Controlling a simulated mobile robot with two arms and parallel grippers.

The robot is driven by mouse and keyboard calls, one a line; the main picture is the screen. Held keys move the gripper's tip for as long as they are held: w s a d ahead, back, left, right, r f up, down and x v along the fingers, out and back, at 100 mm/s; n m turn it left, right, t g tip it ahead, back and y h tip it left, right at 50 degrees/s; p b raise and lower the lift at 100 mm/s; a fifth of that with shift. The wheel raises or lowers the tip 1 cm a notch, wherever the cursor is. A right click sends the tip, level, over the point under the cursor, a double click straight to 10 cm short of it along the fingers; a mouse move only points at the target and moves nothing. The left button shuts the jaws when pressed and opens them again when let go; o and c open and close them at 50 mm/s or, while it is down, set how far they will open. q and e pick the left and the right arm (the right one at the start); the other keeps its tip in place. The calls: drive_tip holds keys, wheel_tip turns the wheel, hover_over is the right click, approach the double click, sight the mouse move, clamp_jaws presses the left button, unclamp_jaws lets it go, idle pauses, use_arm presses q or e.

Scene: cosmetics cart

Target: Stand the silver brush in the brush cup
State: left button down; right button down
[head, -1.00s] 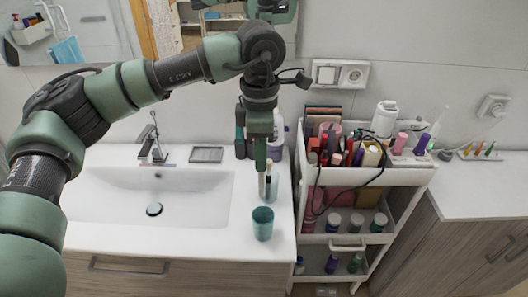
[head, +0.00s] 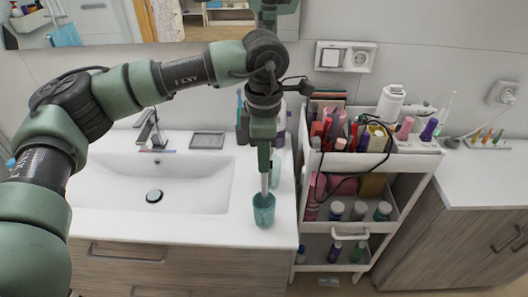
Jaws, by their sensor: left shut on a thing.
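My left gripper (head: 264,163) points straight down over the counter and is shut on the silver brush (head: 265,183). The brush hangs upright, and its pale lower end meets the mouth of the teal brush cup (head: 264,213). The end seems to be inside the rim; how deep it reaches is hidden by the cup wall. The cup stands upright on the white counter, right of the sink. The brush's upper part is hidden by the gripper. My right gripper is not in view.
A translucent tumbler (head: 275,172) stands just behind the cup. Bottles (head: 281,132) stand near the wall behind my gripper. The sink (head: 150,185) is to the left. A loaded white cart (head: 395,165) with a draped black cable stands close on the right.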

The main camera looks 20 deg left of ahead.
use_arm(q)
drive_tip(key=shift+f+b, duration=1.6)
drive_tip(key=shift+f, duration=0.35)
wheel_tip(320, 180, down, 3)
drive_tip(key=shift+r+b, duration=0.2)
drive_tip(key=shift+b, duration=0.95)
drive_tip(key=shift+f+b, duration=0.4)
drive_tip(key=shift+f, duration=0.1)
drive_tip(key=c, duration=1.3)
unclamp_jaws()
drive_tip(key=shift+o, duration=0.2)
wheel_tip(320, 180, up, 8)
drive_tip(key=shift+f+b, duration=0.1)
drive_tip(key=shift+b, duration=0.8)
